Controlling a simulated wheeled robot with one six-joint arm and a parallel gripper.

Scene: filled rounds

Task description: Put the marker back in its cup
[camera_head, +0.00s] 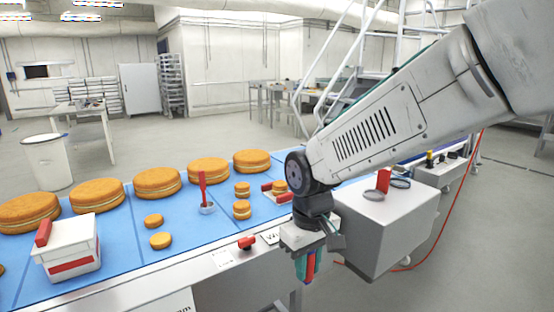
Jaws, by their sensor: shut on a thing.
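My gripper (307,275) points down in front of the conveyor's edge, left of the white box. Its teal fingers are shut on a slim red thing (310,267), which looks like the marker. The fingers hide part of it. A small pale cup-like holder (207,209) stands on the blue belt, left of my gripper and farther back. An upright red stick (203,186) rises at it. I cannot tell for sure whether this is the marker's cup.
Large round cakes (157,183) and several small ones line the blue belt (120,235). A white tub (70,250) with red parts stands at the left. The white box (400,235) bears a red block (383,180) and round rimmed items (374,195). A red knob (246,243) sits on the conveyor's front edge.

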